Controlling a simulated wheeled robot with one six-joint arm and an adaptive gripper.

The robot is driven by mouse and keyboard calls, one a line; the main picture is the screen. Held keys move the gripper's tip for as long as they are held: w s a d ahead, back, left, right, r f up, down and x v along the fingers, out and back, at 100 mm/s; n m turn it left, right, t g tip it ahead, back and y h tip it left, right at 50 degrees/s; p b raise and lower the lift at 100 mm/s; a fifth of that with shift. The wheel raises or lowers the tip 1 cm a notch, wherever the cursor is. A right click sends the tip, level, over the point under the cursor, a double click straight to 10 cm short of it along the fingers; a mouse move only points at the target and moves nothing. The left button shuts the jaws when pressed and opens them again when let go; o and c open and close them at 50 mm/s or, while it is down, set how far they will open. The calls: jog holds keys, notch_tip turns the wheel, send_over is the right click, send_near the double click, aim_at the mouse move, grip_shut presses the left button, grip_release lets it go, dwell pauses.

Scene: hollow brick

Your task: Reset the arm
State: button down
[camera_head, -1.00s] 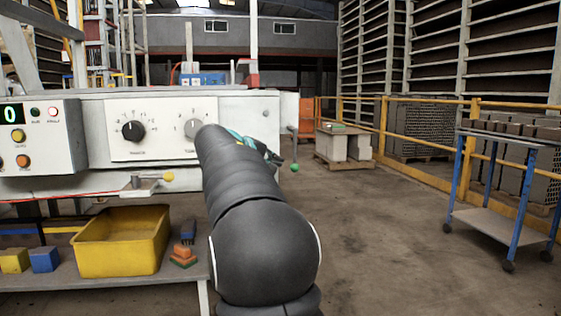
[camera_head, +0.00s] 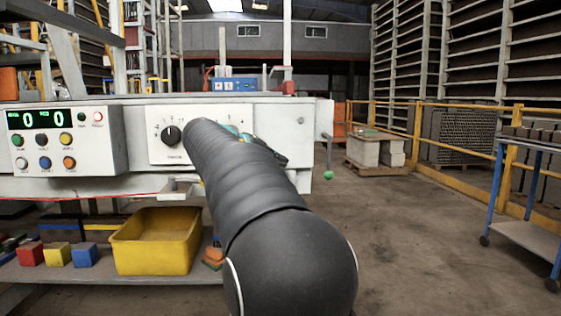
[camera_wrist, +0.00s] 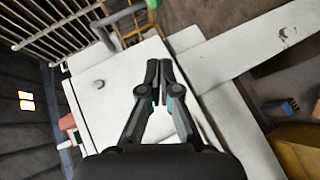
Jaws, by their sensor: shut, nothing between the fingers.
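My arm reaches forward from the bottom of the head view toward the white machine (camera_head: 282,112). It covers part of the machine's dial panel, with one black dial (camera_head: 171,135) left in sight. In the wrist view my gripper (camera_wrist: 160,64) is shut and empty, its dark fingertips together in front of the white machine surface. In the head view the gripper is mostly hidden behind my arm; only a bit of teal and dark parts shows beside it.
A control box (camera_head: 66,140) with a green display and several buttons is at left. A yellow bin (camera_head: 155,255) and coloured blocks (camera_head: 57,254) sit on a low bench. A blue-legged cart (camera_head: 529,238) stands at right. The floor between is clear.

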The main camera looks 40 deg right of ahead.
dwell(0.3)
notch_tip(320, 180, down, 10)
jog(key=w+a+n+y, duration=0.1)
jog(key=a+y, duration=0.2)
jog(key=s+a+f+n+t+y+p, duration=0.1)
jog(key=s+a+f+y, duration=0.35)
jog(key=a+f, duration=0.3)
jog(key=s+a+f+t+y+p, duration=0.1)
jog(key=s+a+y+p, duration=0.2)
jog(key=s+a, duration=0.7)
jog(key=s+a+f+t+y+p, duration=0.1)
jog(key=s+a+f+y+p, duration=0.1)
jog(key=s+a, duration=0.8)
jog(key=shift+s+f+t+y+p, duration=0.35)
jog(key=shift+s+y+p, duration=0.35)
jog(key=shift+s, duration=0.95)
jog(key=shift+r, duration=0.1)
